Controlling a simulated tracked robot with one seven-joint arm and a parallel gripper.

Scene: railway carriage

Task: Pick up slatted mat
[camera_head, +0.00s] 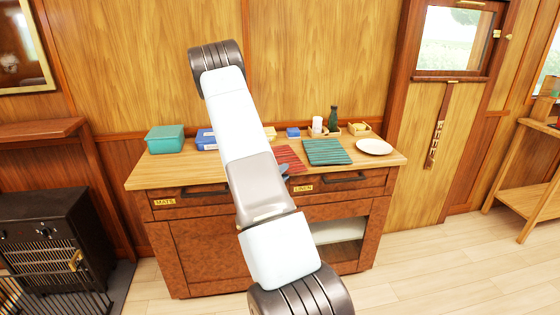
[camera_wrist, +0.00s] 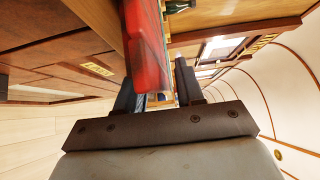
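A red slatted mat (camera_head: 289,158) lies on the sideboard top, partly hidden behind my arm in the head view. A teal slatted mat (camera_head: 327,152) lies flat just to its right. In the wrist view the red mat (camera_wrist: 146,45) shows close up and edge-on, reaching down toward the space between the fingers. My gripper (camera_wrist: 155,75) is open, with its two dark fingers apart on either side of the red mat's near edge. A gap shows beside the right finger. Whether the left finger touches the mat I cannot tell. My arm hides most of the gripper in the head view.
On the wooden sideboard (camera_head: 160,176) stand a teal box (camera_head: 165,139), a blue box (camera_head: 206,139), a dark bottle (camera_head: 333,120), a white cylinder (camera_head: 317,125) and a white plate (camera_head: 374,147). Drawer labels (camera_head: 303,188) mark its front. A black stove (camera_head: 55,235) stands at the left.

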